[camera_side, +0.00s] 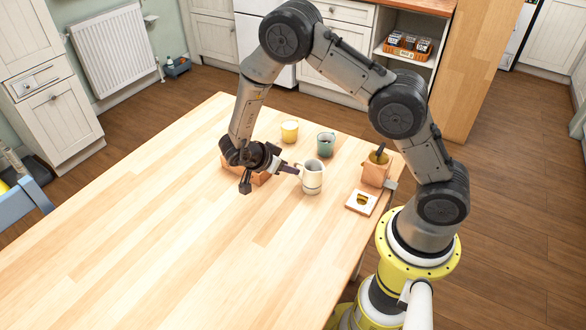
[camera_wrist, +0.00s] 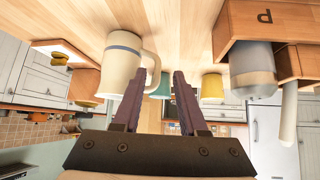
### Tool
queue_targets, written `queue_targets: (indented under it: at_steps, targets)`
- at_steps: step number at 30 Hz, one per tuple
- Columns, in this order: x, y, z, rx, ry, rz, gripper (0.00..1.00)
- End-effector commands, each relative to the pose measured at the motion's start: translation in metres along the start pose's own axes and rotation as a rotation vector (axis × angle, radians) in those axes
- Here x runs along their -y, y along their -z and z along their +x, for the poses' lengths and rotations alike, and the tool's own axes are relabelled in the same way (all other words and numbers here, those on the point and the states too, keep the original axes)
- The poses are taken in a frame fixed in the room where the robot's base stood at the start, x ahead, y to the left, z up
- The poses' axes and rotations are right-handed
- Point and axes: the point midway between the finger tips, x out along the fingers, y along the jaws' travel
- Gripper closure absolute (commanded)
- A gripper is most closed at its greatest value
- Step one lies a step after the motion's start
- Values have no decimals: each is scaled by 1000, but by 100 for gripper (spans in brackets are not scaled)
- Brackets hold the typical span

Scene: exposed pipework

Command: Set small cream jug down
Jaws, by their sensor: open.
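The small cream jug (camera_side: 312,180) stands upright on the wooden table (camera_side: 160,230). In the wrist view, which is upside down, the jug (camera_wrist: 121,65) shows a grey-blue band and a handle on its right side. My gripper (camera_side: 288,168) is just left of the jug, at handle height, in the side view. In the wrist view my gripper (camera_wrist: 167,72) has its two dark fingers apart with nothing clearly between them. The left finger overlaps the handle's edge; I cannot tell whether they touch.
A yellow mug (camera_side: 289,134) and a teal mug (camera_side: 326,147) stand behind the jug. A wooden box (camera_wrist: 230,27) with cylinders is beyond my wrist. The table's front is clear.

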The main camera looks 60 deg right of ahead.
Motion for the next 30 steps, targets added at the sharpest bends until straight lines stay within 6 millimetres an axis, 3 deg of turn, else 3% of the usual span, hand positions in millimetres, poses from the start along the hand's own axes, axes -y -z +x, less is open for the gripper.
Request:
queue_targets:
  at_steps: [6,15,17,20,23,25,27,30]
  targets:
    - [1,-1,-46,2,4,0,58]
    - [2,1,-78,4,10,1,58]
    - [9,4,-82,16,46,4,58]
    - [34,19,-98,64,190,11,58]
    - [71,42,-133,145,431,4,58]
    - [92,60,-167,207,620,-23,58]
    - [103,77,-204,265,798,-71,58]
    - [99,96,-256,335,1025,-176,58]
